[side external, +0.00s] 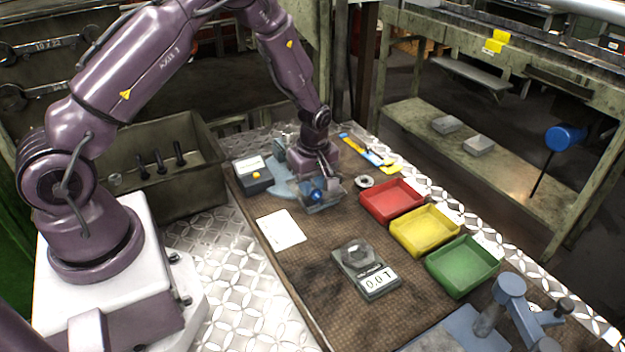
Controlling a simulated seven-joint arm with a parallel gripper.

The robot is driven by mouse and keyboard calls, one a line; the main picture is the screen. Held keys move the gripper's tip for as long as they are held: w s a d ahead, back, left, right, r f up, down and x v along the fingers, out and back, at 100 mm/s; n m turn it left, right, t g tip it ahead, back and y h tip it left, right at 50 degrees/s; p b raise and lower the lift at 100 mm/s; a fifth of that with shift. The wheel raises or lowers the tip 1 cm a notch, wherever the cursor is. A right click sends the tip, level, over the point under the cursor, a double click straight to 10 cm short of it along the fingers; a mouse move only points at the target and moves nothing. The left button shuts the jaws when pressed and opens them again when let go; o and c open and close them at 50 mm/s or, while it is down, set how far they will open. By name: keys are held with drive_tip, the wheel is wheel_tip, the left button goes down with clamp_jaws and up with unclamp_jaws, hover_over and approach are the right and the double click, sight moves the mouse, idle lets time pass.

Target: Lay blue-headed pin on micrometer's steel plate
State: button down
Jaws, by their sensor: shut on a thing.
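My gripper (320,190) points down over the far part of the brown mat and is shut. A small blue round part, which looks like the head of the blue-headed pin (316,195), shows at its fingertips; the pin's shank cannot be made out. A blue-grey stand with an arm and knob (508,292) stands at the lower right, beside a flat blue-grey plate (455,335) cut off by the frame's edge. A pale blue base (282,188) lies just left of my gripper, partly hidden by it. I cannot tell for sure which is the micrometer.
Red (392,201), yellow (425,231) and green (463,266) trays line the mat's right side. A metal ring (364,182) lies near the red tray.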

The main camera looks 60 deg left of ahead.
drive_tip(key=c, duration=0.8)
unclamp_jaws()
wheel_tip(320, 180, up, 12)
drive_tip(key=s+d+r+m+t, duration=0.2)
drive_tip(key=s+d+r+m, duration=0.1)
drive_tip(key=s+r+m, duration=0.3)
drive_tip(key=s+d+r+m+t, duration=0.1)
drive_tip(key=s+d+r+m, duration=0.2)
drive_tip(key=s+r+m, duration=0.3)
drive_tip(key=s+d+r+m+t, duration=0.2)
drive_tip(key=s+d+r+m, duration=0.1)
drive_tip(key=s+r+m, duration=0.3)
drive_tip(key=shift+s+d+r+t+h, duration=0.2)
drive_tip(key=shift+s+r, duration=0.2)
drive_tip(key=shift+s, duration=0.2)
drive_tip(key=shift+s+d+r+t+h, duration=0.1)
drive_tip(key=shift+s+d+r+h, duration=0.1)
drive_tip(key=shift+s+r, duration=0.3)
